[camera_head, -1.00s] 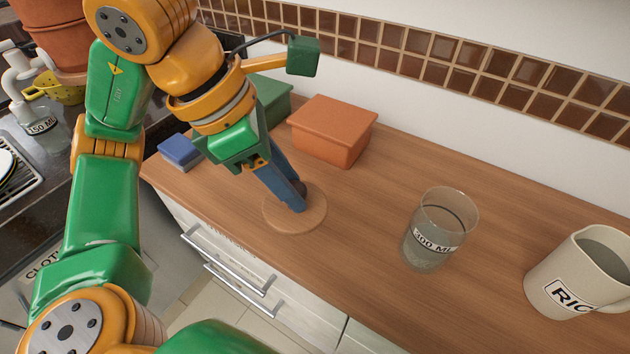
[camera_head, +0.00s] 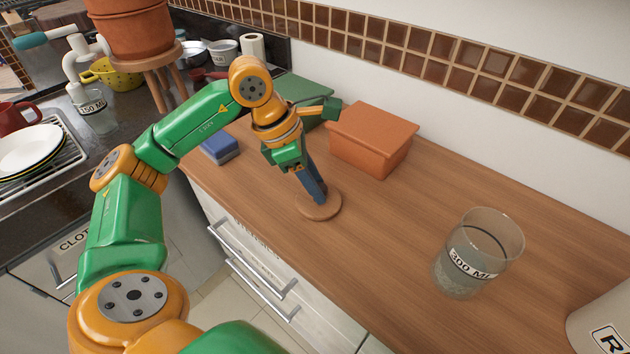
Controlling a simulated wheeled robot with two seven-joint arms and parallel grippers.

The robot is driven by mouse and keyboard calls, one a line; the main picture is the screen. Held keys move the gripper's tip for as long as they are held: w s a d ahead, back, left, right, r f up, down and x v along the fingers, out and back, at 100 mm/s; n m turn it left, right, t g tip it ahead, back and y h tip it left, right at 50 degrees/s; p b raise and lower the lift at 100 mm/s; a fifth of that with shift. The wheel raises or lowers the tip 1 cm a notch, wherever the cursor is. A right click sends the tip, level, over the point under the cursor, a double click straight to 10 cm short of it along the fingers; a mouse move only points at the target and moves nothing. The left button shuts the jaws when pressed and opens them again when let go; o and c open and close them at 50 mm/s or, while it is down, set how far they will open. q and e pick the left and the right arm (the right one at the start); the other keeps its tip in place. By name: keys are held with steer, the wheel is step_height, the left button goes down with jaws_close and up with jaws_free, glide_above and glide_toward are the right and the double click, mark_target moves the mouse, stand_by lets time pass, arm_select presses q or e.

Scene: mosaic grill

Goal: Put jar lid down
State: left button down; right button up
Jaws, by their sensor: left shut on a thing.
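The jar lid (camera_head: 332,208) is a round, flat, light-wood disc near the front edge of the wooden counter. It is level and appears to be on the counter or just above it; I cannot tell if it touches. My left gripper (camera_head: 318,194) points down over the lid, its blue fingers shut on the lid's top. The fingers hide the part of the lid they grip. My right gripper is not in view.
An orange lidded box (camera_head: 372,140) stands behind the lid, with a green box (camera_head: 300,90) beside it. A blue sponge-like block (camera_head: 220,149) lies left. A 300 ML glass (camera_head: 478,252) stands right. The counter between the lid and the glass is clear.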

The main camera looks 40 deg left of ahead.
arm_select(q)
steer(key=c, duration=0.5)
jaws_free()
steer(key=shift+f, duration=0.1)
steer(key=shift+r+p, duration=0.3)
steer(key=shift+r, duration=0.05)
steer(key=p+v, duration=0.2)
steer(key=v, duration=0.9)
steer(key=shift+a+r, duration=0.15)
steer(key=shift+r, duration=0.15)
steer(key=shift+s, duration=0.15)
